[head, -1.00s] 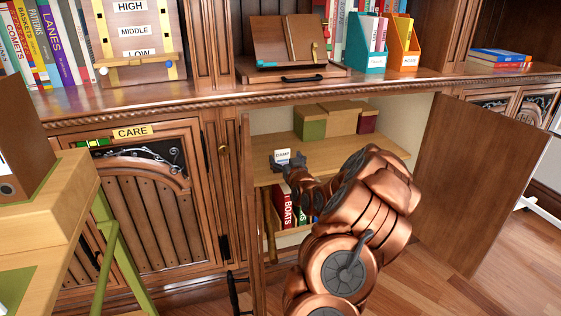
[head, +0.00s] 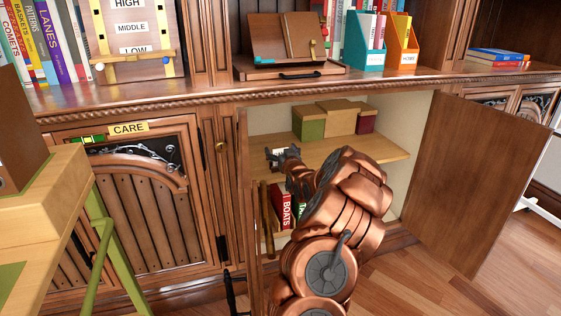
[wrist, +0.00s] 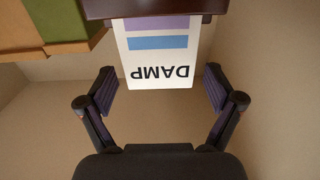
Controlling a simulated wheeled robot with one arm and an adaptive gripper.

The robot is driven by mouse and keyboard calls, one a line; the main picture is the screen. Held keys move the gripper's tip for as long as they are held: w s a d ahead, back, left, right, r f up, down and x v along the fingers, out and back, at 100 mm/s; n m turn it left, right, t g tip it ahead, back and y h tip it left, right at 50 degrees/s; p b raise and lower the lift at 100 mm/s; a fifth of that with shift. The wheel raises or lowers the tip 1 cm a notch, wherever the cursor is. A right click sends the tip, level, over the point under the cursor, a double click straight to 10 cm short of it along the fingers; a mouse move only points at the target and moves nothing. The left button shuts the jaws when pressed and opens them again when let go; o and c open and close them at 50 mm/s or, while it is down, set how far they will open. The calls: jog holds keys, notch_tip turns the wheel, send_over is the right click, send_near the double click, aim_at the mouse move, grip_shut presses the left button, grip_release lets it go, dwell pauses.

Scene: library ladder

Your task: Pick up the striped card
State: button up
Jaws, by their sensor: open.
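The striped card (wrist: 160,55) is white with a purple and a blue stripe and the word DAMP, which reads upside down in the wrist view. One end sits at a dark brown holder (wrist: 150,8). My gripper (wrist: 159,80) is open, with one finger on each side of the card's free, lettered end and a gap on both sides. In the head view my gripper (head: 280,155) is inside the open cabinet above its wooden shelf (head: 375,146). It hides most of the card there.
Green, tan and dark red boxes (head: 339,120) stand at the back of the shelf. Books (head: 284,205) stand below. The open cabinet door (head: 485,180) is on the right, and the counter edge (head: 330,86) runs above.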

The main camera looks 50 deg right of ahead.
jog(key=c, duration=0.9)
jog(key=shift+o, duration=0.2)
jog(key=shift+r, duration=0.15)
notch_tip(320, 180, up, 4)
jog(key=shift+f+p, duration=0.2)
jog(key=shift+p, duration=0.85)
jog(key=r+p+v, duration=0.1)
jog(key=p+v, duration=0.2)
jog(key=v, duration=1.3)
jog(key=shift+r+p, duration=0.15)
jog(key=shift+p, duration=0.15)
